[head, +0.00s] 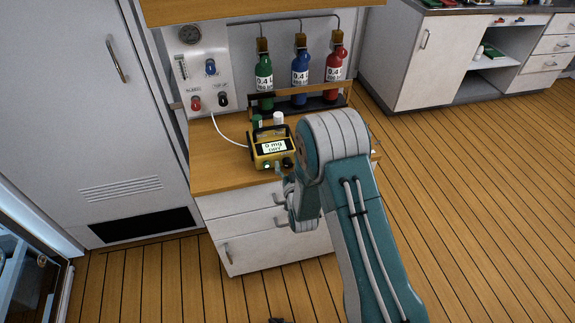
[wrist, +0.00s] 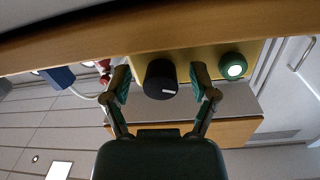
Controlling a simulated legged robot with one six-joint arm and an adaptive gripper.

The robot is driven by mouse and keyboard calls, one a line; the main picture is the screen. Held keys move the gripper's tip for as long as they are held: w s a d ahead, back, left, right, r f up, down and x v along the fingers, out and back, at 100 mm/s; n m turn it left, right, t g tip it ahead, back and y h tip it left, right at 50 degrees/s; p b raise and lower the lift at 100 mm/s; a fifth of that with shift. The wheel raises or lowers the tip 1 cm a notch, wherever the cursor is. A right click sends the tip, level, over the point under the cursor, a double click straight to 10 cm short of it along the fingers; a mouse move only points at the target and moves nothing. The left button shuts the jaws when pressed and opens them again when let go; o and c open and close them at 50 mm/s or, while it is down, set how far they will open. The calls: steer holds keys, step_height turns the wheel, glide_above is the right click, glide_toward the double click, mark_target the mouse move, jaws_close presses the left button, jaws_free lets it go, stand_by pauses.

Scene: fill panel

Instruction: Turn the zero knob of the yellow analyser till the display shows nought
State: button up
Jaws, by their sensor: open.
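The yellow analyser (head: 258,161) stands on the wooden counter in the head view. Its lit display (head: 271,146) appears to read "0 mg", with a second line too small to read surely. The black zero knob (wrist: 161,79) with a white mark sits on its yellow face in the wrist view, and it also shows at the analyser's lower right in the head view (head: 288,162). My gripper (wrist: 160,84) is open, one finger on each side of the knob, with a visible gap on both sides. My arm partly hides the gripper in the head view.
A green button (wrist: 233,66) with a white centre sits beside the knob. Green (head: 264,82), blue (head: 300,78) and red (head: 333,76) bottles stand in a rack behind. A valve panel (head: 197,68) is at the left. A white tube runs to the analyser.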

steer(key=v, duration=1.2)
steer(key=shift+a+f, duration=0.15)
stand_by(1.1)
steer(key=d+r+g+h, duration=0.1)
steer(key=d+r+g, duration=0.2)
steer(key=r, duration=0.5)
steer(key=d+r+g+h, duration=0.2)
steer(key=d+r+g, duration=0.15)
steer(key=r, duration=0.55)
steer(key=s+d+r+g, duration=0.2)
steer(key=s+d+r, duration=0.2)
steer(key=s, duration=0.7)
steer(key=s+d+r+m+g+h, duration=0.1)
steer(key=s+d+r+g, duration=0.2)
steer(key=s+r, duration=0.3)
steer(key=s, duration=0.5)
steer(key=shift+s+d+r, duration=0.15)
steer(key=shift+s+d, duration=0.2)
steer(key=shift+d, duration=0.05)
steer(key=shift+c, duration=0.2)
